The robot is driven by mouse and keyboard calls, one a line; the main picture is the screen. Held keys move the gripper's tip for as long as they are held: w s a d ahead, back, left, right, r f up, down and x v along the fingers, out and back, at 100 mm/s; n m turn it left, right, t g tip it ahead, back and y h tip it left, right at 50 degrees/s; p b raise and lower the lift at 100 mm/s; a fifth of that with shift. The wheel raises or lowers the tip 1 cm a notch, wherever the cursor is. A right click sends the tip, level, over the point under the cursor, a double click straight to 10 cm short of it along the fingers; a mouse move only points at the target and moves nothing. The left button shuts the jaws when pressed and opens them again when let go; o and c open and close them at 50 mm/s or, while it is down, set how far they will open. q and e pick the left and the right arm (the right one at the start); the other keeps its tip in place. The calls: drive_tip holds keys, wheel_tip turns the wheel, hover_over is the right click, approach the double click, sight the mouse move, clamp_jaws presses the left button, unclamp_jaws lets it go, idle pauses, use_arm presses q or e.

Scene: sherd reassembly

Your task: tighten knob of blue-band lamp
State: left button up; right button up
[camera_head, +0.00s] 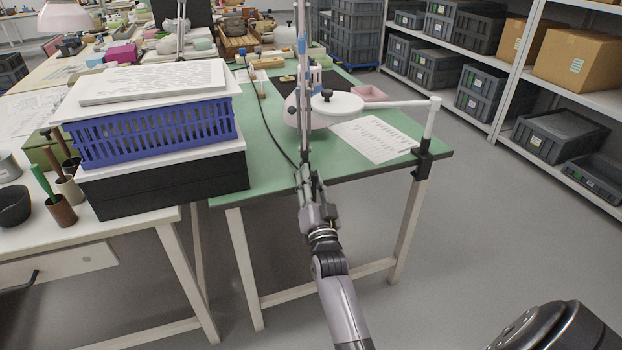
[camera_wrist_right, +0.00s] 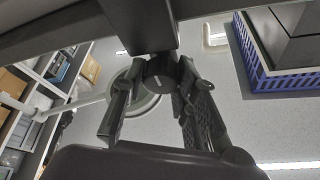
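The blue-band lamp stands at the near edge of the green table. Its upright carries a blue band (camera_head: 301,45), and its pale shade (camera_head: 292,112) is partly behind the upright. My right gripper (camera_head: 308,178) is at the foot of this upright, at the table edge. In the right wrist view, a dark round knob (camera_wrist_right: 161,73) sits between the tips of the two fingers of my right gripper (camera_wrist_right: 162,82). The fingers flank it closely, but I cannot tell whether they press on it. The knob is hidden in the head view. My left gripper is not in view.
A white magnifier lamp (camera_head: 338,103) reaches over the green table (camera_head: 235,190) from a clamp at its right corner. A printed sheet (camera_head: 375,139) lies beside it. A blue crate (camera_head: 150,135) stands on a black box at left. Open floor lies right of the table.

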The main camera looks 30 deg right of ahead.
drive_tip(key=o, duration=0.4)
drive_tip(key=shift+o, duration=0.2)
drive_tip(key=v, duration=0.7)
drive_tip(key=shift+s, duration=0.2)
drive_tip(key=shift+a+f, duration=0.1)
drive_tip(key=shift+f, duration=0.05)
